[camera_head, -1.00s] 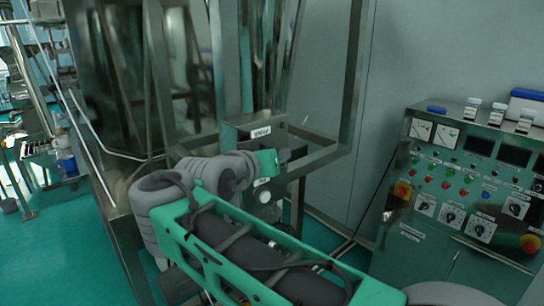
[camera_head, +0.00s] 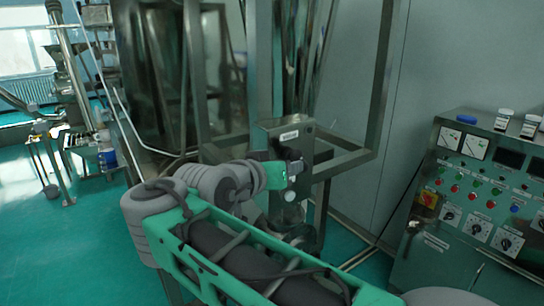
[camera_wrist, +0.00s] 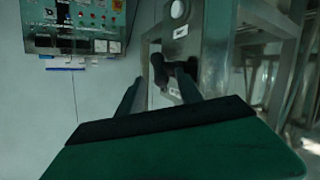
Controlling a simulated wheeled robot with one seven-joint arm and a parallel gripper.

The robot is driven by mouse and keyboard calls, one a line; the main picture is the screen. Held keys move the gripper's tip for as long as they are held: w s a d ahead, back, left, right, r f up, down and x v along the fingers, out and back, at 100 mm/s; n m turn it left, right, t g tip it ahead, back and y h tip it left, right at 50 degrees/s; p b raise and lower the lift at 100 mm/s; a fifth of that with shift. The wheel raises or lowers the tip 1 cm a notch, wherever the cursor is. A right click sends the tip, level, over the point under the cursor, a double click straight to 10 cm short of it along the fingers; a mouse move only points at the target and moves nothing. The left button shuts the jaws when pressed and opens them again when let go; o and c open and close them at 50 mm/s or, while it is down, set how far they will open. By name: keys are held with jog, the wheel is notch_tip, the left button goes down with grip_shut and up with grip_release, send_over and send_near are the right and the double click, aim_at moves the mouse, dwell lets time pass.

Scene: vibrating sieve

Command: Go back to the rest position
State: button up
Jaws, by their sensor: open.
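My gripper (camera_head: 293,168) is at the end of my green and grey arm, in front of a grey metal box (camera_head: 300,133) on the steel machine frame. In the wrist view my gripper (camera_wrist: 158,90) shows two dark green fingers spread apart. A dark handle-like shape (camera_wrist: 161,70) appears just beyond the fingertips, near the box with a round white button (camera_wrist: 178,10). I cannot tell whether the fingers touch that shape. Nothing is clearly held.
A steel frame (camera_head: 385,80) rises around the box. A control panel (camera_head: 475,185) with knobs and coloured buttons stands at the right, with small white-labelled bottles (camera_head: 530,125) on top. Open green floor (camera_head: 65,245) lies at the left.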

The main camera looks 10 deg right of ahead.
jog(key=a+f+n+g+y, duration=0.2)
jog(key=a+f+n+y, duration=0.3)
jog(key=a+f, duration=0.75)
jog(key=s+a+f+n+g+y, duration=0.2)
jog(key=s+f+n+g+y, duration=0.1)
jog(key=s+f, duration=0.55)
jog(key=s+d+f+n+g+y, duration=0.15)
jog(key=s+d+f+g, duration=0.3)
jog(key=s+f, duration=0.5)
jog(key=d+r+m+t+b, duration=0.1)
jog(key=d+r+m, duration=0.3)
jog(key=d, duration=1.1)
jog(key=shift+r+m+t, duration=0.3)
jog(key=shift+m+t, duration=0.35)
jog(key=shift+t, duration=0.1)
jog(key=shift+h, duration=0.25)
